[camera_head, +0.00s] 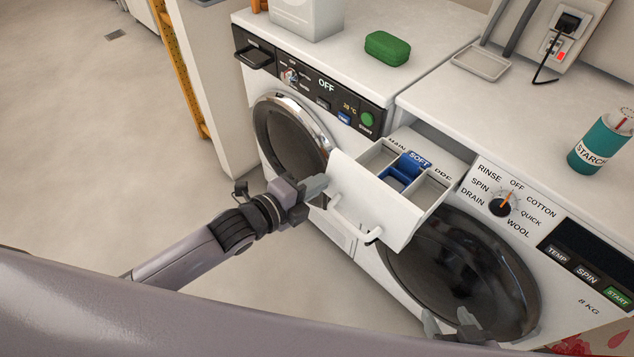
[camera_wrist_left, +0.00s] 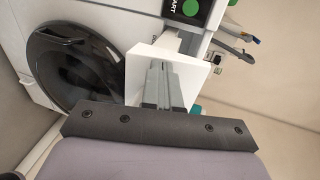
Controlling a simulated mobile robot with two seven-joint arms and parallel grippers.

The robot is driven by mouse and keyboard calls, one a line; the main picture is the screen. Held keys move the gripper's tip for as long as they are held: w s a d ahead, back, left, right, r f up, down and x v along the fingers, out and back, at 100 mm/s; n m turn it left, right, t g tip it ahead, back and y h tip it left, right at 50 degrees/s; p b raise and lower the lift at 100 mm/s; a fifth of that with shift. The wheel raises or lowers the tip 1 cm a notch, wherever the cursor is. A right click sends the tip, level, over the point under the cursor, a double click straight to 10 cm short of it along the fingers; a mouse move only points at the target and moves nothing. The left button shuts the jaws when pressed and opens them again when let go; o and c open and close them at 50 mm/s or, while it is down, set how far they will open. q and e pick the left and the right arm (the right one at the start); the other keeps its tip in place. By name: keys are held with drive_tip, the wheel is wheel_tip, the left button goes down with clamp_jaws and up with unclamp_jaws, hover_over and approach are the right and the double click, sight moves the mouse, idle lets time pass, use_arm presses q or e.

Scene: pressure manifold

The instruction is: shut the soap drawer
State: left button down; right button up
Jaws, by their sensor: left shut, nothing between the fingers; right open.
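The soap drawer (camera_head: 369,202) of the right washing machine is pulled out in the head view. Its white front carries a looped handle, and its compartments are labelled MAIN, SOFT and PRE. The middle compartment (camera_head: 402,172) is blue. My left gripper (camera_head: 318,186) is shut and empty at the left part of the drawer front; I cannot tell whether it touches. In the left wrist view the shut fingers (camera_wrist_left: 162,85) lie in front of the white drawer front (camera_wrist_left: 140,78). My right gripper (camera_head: 450,325) is open, low by the right machine's round door, partly cut off.
The left machine (camera_head: 290,75) has a dark round door and a green START button. A green soap bar (camera_head: 387,47) and a shallow dish (camera_head: 481,63) lie on top. A teal STARCH bottle (camera_head: 600,142) stands at right. The floor at left is clear.

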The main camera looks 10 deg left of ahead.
use_arm(q)
drive_tip(key=shift+w+d, duration=0.15)
drive_tip(key=shift+w, duration=0.05)
idle(0.3)
